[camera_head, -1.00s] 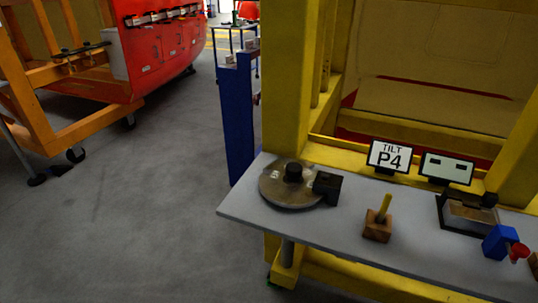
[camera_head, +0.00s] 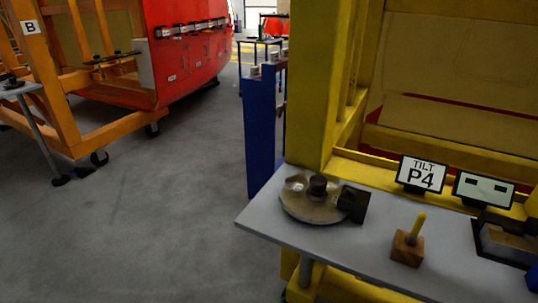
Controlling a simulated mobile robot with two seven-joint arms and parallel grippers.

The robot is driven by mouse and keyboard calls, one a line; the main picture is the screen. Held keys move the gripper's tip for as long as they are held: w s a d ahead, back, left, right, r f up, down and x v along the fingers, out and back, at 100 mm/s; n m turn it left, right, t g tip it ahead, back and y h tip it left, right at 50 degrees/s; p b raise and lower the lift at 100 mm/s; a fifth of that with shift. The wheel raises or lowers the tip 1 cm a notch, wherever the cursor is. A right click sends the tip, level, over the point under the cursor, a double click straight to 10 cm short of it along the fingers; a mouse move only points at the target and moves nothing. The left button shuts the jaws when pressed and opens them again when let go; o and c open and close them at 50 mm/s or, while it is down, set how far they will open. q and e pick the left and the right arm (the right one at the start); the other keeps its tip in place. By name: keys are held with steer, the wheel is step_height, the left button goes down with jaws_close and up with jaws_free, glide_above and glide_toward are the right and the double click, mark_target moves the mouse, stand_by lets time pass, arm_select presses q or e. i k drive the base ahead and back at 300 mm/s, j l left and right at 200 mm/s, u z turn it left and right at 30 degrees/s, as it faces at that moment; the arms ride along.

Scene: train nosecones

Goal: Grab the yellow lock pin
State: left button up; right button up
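The yellow lock pin (camera_head: 418,226) stands upright, tilted slightly, in a small wooden block (camera_head: 406,249) on the grey table (camera_head: 345,248). It is right of the middle of the head view, near the front of the tabletop. Neither of my grippers shows in the view.
A round metal disc with a black knob (camera_head: 312,200) and a black block (camera_head: 353,203) lie left of the pin. A "TILT P4" sign (camera_head: 421,175) and a second display (camera_head: 484,190) stand behind. A yellow frame (camera_head: 345,90) rises behind the table. Grey floor (camera_head: 150,230) is open at left.

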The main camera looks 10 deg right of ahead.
mark_target(421, 217)
steer(key=z, duration=1.3)
steer(key=k+l, duration=0.05)
